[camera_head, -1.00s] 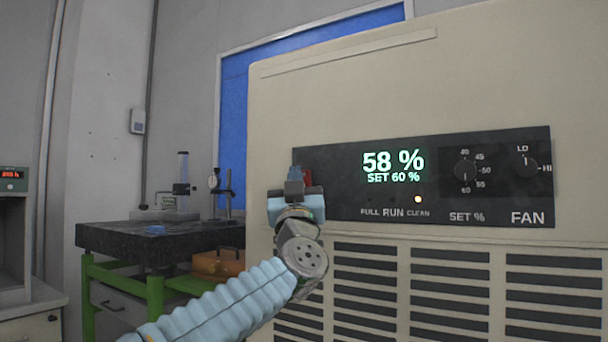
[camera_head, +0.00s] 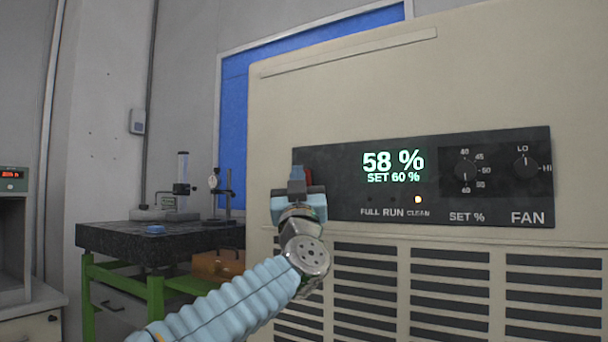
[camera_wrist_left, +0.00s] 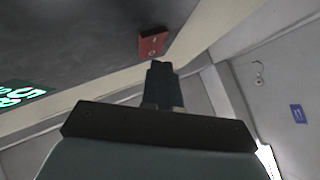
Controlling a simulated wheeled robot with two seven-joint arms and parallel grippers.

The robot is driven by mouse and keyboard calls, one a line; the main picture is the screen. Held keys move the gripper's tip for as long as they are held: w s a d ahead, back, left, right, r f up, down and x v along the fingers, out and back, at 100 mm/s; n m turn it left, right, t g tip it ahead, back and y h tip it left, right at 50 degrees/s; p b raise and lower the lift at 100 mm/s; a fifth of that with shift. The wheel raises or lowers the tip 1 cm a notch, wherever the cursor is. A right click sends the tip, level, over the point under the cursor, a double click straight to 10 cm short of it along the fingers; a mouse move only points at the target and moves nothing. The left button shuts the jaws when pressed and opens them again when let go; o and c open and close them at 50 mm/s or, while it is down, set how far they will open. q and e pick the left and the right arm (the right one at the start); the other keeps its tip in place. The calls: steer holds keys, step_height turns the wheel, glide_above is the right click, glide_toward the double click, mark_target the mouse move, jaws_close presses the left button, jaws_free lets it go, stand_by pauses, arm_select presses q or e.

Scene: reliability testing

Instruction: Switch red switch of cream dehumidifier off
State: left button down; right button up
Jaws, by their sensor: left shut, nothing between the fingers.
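The cream dehumidifier (camera_head: 350,95) fills the right of the head view. Its dark control panel (camera_head: 450,150) shows a lit display reading 58 % and SET 60 %. The red switch (camera_head: 308,177) is at the panel's left end, mostly hidden behind my left gripper. In the left wrist view the red switch (camera_wrist_left: 153,43) shows clearly, just beyond the fingertips. My left gripper (camera_head: 297,175) is shut and empty, in front of the switch; a small gap seems to show between them in the wrist view. My right gripper is in neither view.
The panel also has a set knob (camera_head: 465,170), a fan knob (camera_head: 526,165) and a lit amber lamp (camera_head: 418,199). A dark-topped bench (camera_head: 130,237) with green legs stands at the left, bearing measuring stands. Vent slots lie below the panel.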

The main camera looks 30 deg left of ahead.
arm_select(q)
steer(key=shift+w, duration=0.3)
steer(key=shift+s, duration=0.1)
stand_by(0.4)
steer(key=shift+s+b, duration=0.35)
steer(key=shift+s, duration=0.3)
steer(key=shift+s+a+f+b, duration=0.15)
steer(key=shift+s+b, duration=0.4)
steer(key=shift+s, duration=0.7)
steer(key=shift+s+a+f+b, duration=0.15)
steer(key=shift+s+b, duration=0.4)
steer(key=shift+s, duration=0.7)
steer(key=shift+d, duration=0.1)
